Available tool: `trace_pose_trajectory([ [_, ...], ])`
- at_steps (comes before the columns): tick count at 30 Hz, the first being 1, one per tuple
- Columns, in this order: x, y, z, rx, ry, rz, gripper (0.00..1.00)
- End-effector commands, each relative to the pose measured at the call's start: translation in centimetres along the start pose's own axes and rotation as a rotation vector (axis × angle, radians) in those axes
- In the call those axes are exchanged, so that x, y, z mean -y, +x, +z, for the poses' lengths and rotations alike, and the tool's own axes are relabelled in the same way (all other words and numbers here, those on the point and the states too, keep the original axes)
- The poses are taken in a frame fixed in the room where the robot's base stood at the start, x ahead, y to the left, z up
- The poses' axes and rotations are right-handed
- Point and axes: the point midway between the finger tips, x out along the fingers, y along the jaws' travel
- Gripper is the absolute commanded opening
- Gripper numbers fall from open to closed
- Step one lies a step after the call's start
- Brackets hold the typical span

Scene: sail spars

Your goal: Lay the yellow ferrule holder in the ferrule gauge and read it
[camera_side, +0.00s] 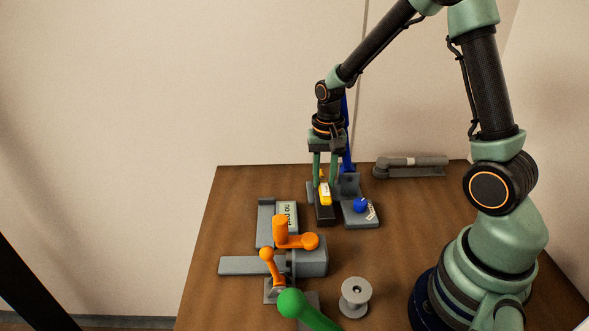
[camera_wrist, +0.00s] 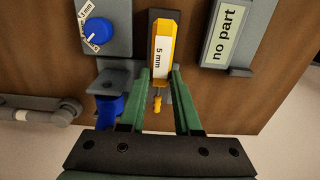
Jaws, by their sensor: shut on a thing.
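The yellow ferrule holder (camera_wrist: 163,37) carries a white label reading "5 mm". It also shows in the side view (camera_side: 325,196), at a narrow dark block (camera_side: 324,214) on the table. My gripper (camera_wrist: 159,74) is shut on the holder, with its green fingers on either side and pointing down in the side view (camera_side: 325,182). I cannot tell whether the holder rests on the block or is just above it. A grey unit with a display reading "no part" (camera_wrist: 228,37) stands to the right in the wrist view; it looks like the ferrule gauge (camera_side: 287,214).
A grey fixture with a blue knob (camera_side: 361,205) and a blue lever (camera_side: 346,132) stands close beside my gripper. Orange-handled clamps (camera_side: 296,240), a green handle (camera_side: 292,302) and a grey spool (camera_side: 355,296) are in front. A grey tube (camera_side: 410,162) lies at the back.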

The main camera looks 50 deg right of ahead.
Motion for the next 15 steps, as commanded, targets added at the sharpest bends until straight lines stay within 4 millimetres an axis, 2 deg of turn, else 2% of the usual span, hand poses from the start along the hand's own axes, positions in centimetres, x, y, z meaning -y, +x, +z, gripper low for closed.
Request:
trace_pose_trajectory([
  [15, 0.0, -2.4, 0.0, 0.0, 0.0, 0.0, 0.0],
])
